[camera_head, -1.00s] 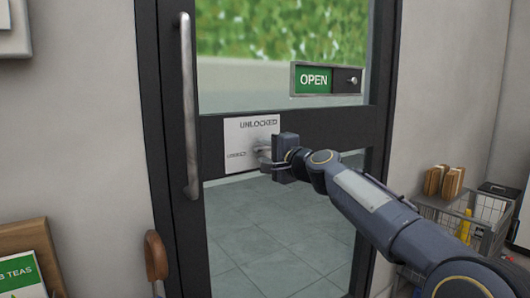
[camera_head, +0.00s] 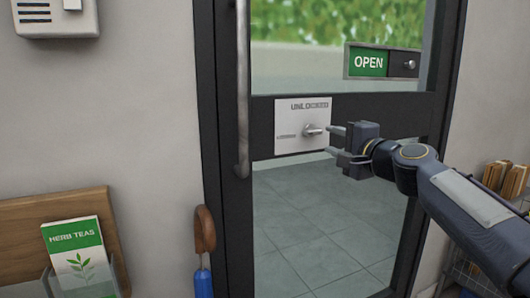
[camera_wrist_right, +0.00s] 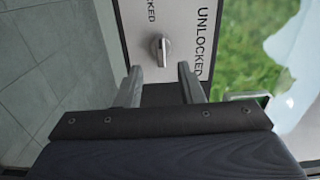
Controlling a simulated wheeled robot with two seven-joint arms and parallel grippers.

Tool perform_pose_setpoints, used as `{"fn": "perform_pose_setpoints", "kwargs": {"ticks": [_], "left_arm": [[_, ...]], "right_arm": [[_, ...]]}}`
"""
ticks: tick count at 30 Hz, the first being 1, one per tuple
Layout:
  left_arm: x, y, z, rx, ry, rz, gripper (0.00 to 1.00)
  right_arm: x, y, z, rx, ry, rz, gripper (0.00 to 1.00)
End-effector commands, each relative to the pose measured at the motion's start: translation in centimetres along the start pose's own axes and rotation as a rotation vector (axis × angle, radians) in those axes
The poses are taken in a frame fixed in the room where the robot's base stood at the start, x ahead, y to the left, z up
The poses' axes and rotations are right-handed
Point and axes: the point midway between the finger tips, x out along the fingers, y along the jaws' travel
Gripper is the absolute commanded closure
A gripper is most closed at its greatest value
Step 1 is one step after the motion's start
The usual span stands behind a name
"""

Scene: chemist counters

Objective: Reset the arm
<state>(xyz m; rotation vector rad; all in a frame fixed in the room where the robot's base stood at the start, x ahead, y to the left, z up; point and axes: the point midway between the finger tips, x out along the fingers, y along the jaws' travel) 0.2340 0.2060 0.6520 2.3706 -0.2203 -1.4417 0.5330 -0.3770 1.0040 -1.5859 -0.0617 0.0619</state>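My right gripper (camera_head: 337,141) is open and empty in the head view, just right of the lock's thumb-turn knob (camera_head: 314,130). The knob sits on a white lock plate (camera_head: 290,112) reading UNLOCKED, on the door's dark crossbar. In the right wrist view the two fingers of the gripper (camera_wrist_right: 160,80) are spread apart, with the knob (camera_wrist_right: 161,47) ahead of their tips and clear of them. My left gripper is not in view.
The glass door has a dark frame and a long vertical handle (camera_head: 243,90). A green OPEN sign (camera_head: 382,62) is above the lock. Left are a wooden rack (camera_head: 30,222) with a herb teas leaflet (camera_head: 78,262) and a wall box (camera_head: 55,15). A wire basket (camera_head: 462,276) stands at lower right.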

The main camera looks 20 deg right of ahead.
Motion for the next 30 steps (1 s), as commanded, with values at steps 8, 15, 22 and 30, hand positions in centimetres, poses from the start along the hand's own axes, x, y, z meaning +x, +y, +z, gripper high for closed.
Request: {"fn": "perform_pose_setpoints", "kwargs": {"ticks": [8,15,22,30], "left_arm": [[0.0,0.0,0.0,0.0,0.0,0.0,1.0],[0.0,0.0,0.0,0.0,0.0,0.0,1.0],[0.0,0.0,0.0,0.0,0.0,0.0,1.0],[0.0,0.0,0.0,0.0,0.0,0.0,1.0]], "right_arm": [[-2.3,3.1,3.3,-0.112,-0.081,0.085,0.65],[-11.2,15.0,12.2,-0.474,-0.365,0.348,0.65],[-19.7,25.2,17.1,-0.744,-0.608,0.535,0.65],[-26.7,33.1,19.6,-0.937,-0.804,0.669,0.65]]}}
